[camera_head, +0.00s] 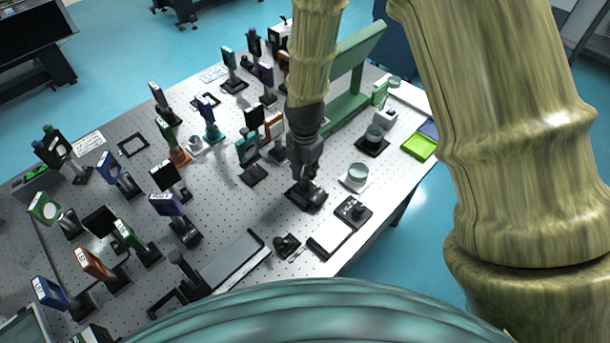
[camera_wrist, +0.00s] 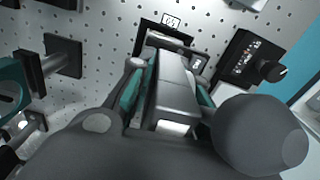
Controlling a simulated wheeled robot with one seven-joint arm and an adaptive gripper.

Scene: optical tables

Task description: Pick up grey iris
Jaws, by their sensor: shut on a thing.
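My gripper (camera_head: 308,177) points down over the right part of the optical table. In the wrist view its teal-padded fingers (camera_wrist: 168,88) are on both sides of a grey, boxy piece (camera_wrist: 174,72), which I take for the grey iris, and are shut on it. A dark base (camera_head: 305,196) shows right below the fingers in the head view. My fingers hide most of the held piece there, and I cannot tell whether it is clear of the table.
The perforated table (camera_head: 222,207) is crowded with post-mounted optics left of my gripper. A round glass piece on a white base (camera_head: 357,176) and a black knobbed device (camera_head: 352,211) stand close on the right. A green stand (camera_head: 350,85) rises behind.

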